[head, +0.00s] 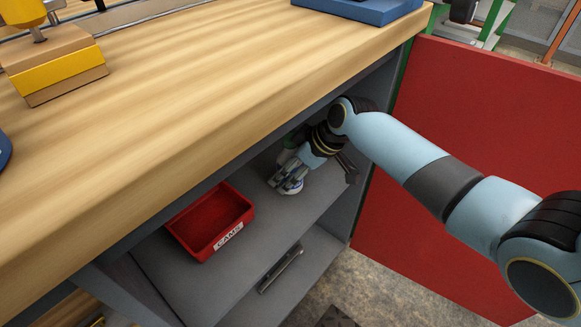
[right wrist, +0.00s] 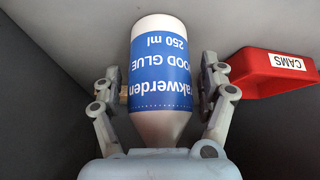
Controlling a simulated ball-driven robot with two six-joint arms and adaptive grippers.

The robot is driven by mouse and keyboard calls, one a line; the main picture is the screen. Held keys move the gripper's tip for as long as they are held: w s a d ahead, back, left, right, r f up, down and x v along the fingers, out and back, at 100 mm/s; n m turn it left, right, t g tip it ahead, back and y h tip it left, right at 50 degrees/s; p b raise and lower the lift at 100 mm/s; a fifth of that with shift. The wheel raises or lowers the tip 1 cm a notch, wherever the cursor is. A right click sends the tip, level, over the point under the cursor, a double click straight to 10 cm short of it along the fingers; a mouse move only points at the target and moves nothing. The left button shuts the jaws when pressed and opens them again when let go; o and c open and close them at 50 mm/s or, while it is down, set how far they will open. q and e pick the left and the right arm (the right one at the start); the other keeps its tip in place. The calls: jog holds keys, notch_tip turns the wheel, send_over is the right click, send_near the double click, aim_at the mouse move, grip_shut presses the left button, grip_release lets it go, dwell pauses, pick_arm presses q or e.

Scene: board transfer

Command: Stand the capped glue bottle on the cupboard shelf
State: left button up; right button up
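The white glue bottle (right wrist: 163,75) with a blue label shows in the right wrist view. Its wide base points away from my palm, and its neck end is hidden by the gripper, so I cannot see the cap. My right gripper (right wrist: 165,85) has a finger close against each side of it and appears shut on it. In the head view my right gripper (head: 287,181) reaches down inside the cupboard over the grey shelf (head: 262,240), with a bit of the white bottle (head: 292,189) showing below the fingers. I cannot tell whether the base touches the shelf. My left gripper is out of view.
A red bin (head: 209,222) marked CAMS stands on the shelf left of my gripper; it also shows in the right wrist view (right wrist: 268,72). The wooden worktop (head: 190,90) overhangs the cupboard. A red panel (head: 470,150) stands to the right. Shelf space between bin and gripper is clear.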

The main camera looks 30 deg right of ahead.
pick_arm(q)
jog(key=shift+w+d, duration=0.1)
pick_arm(e)
jog(key=shift+s+r, duration=0.1)
jog(key=shift+r, duration=0.3)
jog(key=p+v, duration=0.2)
jog(key=v, duration=0.1)
jog(key=shift+r, duration=0.1)
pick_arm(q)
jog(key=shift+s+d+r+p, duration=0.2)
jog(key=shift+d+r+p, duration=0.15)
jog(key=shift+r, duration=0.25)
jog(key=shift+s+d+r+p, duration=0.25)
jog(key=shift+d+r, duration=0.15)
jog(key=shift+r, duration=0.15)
pick_arm(e)
jog(key=v, duration=0.3)
jog(key=shift+s+d+r, duration=0.2)
jog(key=shift+r, duration=0.1)
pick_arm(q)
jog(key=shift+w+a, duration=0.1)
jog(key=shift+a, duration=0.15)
